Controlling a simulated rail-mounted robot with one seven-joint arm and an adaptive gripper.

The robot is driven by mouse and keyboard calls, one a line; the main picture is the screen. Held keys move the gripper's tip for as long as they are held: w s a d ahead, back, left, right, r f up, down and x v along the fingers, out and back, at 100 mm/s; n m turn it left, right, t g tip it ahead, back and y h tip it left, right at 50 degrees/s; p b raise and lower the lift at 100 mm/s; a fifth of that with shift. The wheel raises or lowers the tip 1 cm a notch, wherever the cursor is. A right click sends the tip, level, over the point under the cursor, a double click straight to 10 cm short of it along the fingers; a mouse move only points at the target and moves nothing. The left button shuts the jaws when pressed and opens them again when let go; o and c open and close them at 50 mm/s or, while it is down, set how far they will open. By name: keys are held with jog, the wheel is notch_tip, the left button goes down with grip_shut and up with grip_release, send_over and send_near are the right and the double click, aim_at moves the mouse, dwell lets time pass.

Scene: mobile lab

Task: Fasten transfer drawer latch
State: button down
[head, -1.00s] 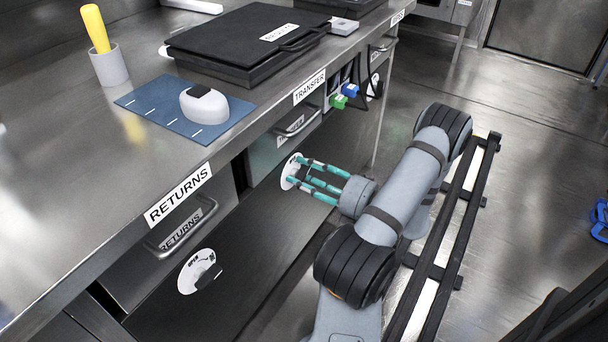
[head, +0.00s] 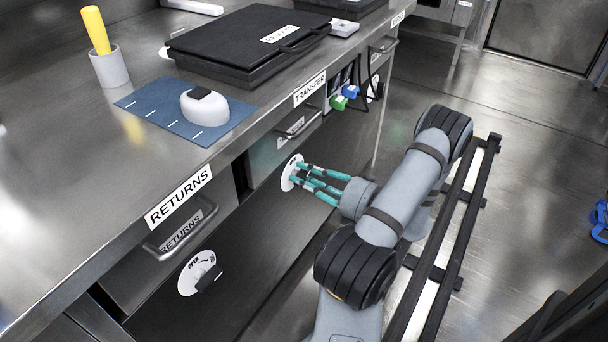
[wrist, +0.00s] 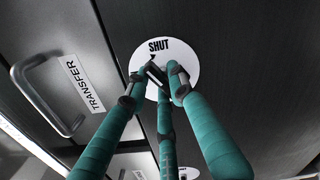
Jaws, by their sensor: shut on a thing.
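The transfer drawer (head: 262,155) is under the counter, with its front flush in the cabinet as far as I can see. Its handle (wrist: 38,98) and TRANSFER label (wrist: 83,82) show left of the latch in the wrist view. The latch is a white round dial (wrist: 182,48) with a dark knob (wrist: 156,75). The word SHUT and a small black pointer show at the dial's upper part. My gripper (wrist: 162,76) has teal fingers shut around the knob. It also shows against the dial in the head view (head: 301,170). The fingers hide the lower dial.
The returns drawer (head: 135,262) and its own dial (head: 190,280) are to the left. Coloured plugs (head: 345,96) hang right of the transfer drawer. A black case (head: 235,48), blue mat (head: 150,113) and cup (head: 110,70) stand on the counter.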

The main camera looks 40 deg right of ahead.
jog(key=shift+r, duration=0.2)
jog(key=m+p, duration=0.2)
jog(key=p, duration=0.1)
jog(key=shift+r+p, duration=0.1)
jog(key=shift+p, duration=0.25)
jog(key=shift+d+f+m+p, duration=0.1)
jog(key=shift+f+m+p, duration=0.05)
jog(key=shift+m+p, duration=0.75)
jog(key=shift+d+f+m+p, duration=0.1)
jog(key=shift+m+p, duration=0.5)
jog(key=shift+m, duration=0.6)
jog(key=shift+w, duration=0.1)
jog(key=c, duration=1.6)
grip_release()
jog(key=shift+f, duration=0.1)
